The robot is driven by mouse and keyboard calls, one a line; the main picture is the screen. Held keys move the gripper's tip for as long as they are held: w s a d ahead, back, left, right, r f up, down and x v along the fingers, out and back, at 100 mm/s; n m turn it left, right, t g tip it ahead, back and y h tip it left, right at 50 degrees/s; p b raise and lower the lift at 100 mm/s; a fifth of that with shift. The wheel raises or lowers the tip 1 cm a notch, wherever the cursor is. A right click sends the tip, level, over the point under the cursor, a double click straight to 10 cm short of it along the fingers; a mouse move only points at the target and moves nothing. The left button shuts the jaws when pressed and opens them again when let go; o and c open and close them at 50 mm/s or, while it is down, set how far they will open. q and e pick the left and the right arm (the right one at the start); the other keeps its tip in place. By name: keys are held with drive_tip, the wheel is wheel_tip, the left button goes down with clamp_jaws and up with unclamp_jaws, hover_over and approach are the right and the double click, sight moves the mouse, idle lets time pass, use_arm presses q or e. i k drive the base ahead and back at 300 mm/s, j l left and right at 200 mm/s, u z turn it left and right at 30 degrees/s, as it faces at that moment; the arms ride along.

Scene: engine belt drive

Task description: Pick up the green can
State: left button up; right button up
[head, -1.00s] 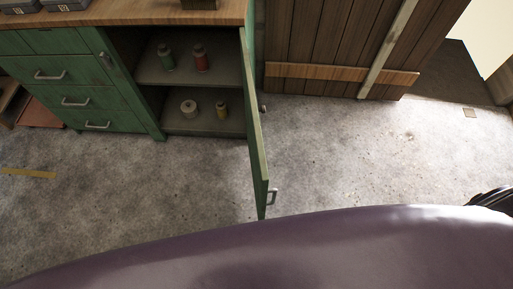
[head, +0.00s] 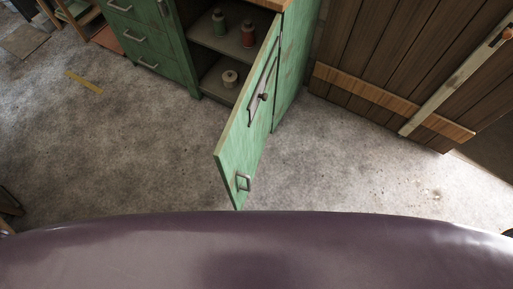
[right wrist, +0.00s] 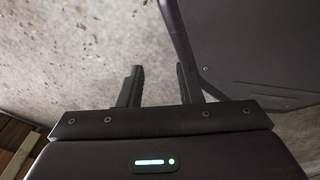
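The green can (head: 219,22) stands upright on the upper shelf of the open green cabinet, left of a red can (head: 248,33). The cabinet door (head: 247,125) hangs open toward me and hides part of the shelves. My right gripper (right wrist: 160,72) shows in the right wrist view with its two dark fingers apart and nothing between them, above bare floor. It is not in the head view. My left gripper is not in view.
A pale spool-like item (head: 230,78) sits on the lower shelf (head: 211,84). Green drawers (head: 150,52) stand left of the opening. A wooden plank door (head: 390,60) is at the right. The concrete floor (head: 120,150) between me and the cabinet is clear.

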sight(219, 21)
drive_tip(key=k, duration=0.15)
drive_tip(key=i+j, duration=0.1)
drive_tip(key=j, duration=0.25)
drive_tip(key=i+j+z, duration=0.1)
drive_tip(key=j, duration=0.3)
drive_tip(key=i+j, duration=0.1)
drive_tip(key=j, duration=0.25)
drive_tip(key=i+j+z, duration=0.1)
drive_tip(key=i+j, duration=0.15)
drive_tip(key=j, duration=0.15)
drive_tip(key=i+j+z, duration=0.1)
drive_tip(key=j, duration=0.25)
drive_tip(key=i+j+z, duration=0.1)
drive_tip(key=i+j, duration=0.2)
drive_tip(key=j, duration=0.15)
drive_tip(key=i+j+z, duration=0.1)
drive_tip(key=i, duration=0.5)
